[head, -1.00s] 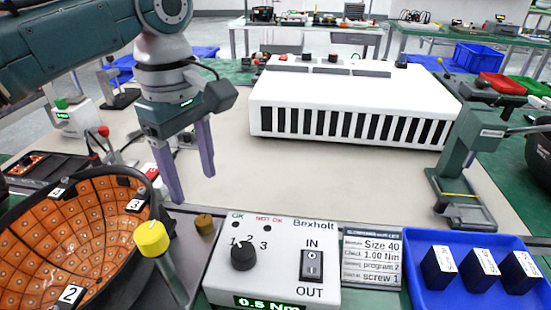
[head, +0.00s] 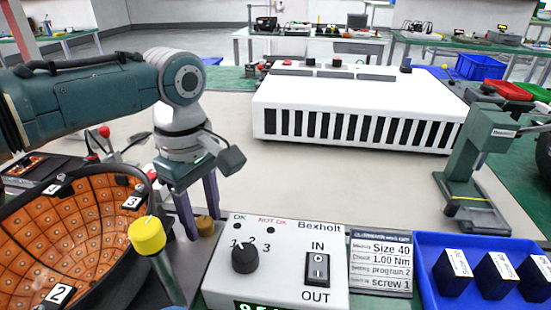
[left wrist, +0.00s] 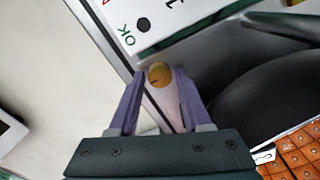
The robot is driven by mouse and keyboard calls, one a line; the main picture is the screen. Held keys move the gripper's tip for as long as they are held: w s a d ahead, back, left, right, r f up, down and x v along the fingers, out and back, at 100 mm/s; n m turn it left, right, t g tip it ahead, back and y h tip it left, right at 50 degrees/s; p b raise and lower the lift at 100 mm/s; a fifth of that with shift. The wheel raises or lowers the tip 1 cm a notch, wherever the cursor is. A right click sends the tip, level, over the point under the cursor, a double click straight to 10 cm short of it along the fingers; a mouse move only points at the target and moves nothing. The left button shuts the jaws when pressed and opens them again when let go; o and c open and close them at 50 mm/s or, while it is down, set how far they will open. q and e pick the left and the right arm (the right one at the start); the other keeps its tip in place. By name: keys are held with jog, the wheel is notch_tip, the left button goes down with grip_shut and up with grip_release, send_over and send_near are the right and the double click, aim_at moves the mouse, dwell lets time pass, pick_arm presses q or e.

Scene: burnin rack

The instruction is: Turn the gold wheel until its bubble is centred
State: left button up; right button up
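The gold wheel (head: 206,226) is a small brass knob left of the white Bexholt control box. It also shows in the left wrist view (left wrist: 159,74), between the tips of my two purple fingers. My left gripper (head: 202,229) is open and points down at the wheel, one finger on each side. I cannot tell whether the fingertips touch it. The bubble cannot be made out in either view. My right gripper does not show.
The control box (head: 283,262) stands right beside the wheel. A black bowl with orange compartments (head: 55,235) and a yellow-capped post (head: 147,236) stand to the left. A blue tray (head: 425,262) with black boxes lies right.

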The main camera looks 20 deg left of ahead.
pick_arm(q)
grip_shut()
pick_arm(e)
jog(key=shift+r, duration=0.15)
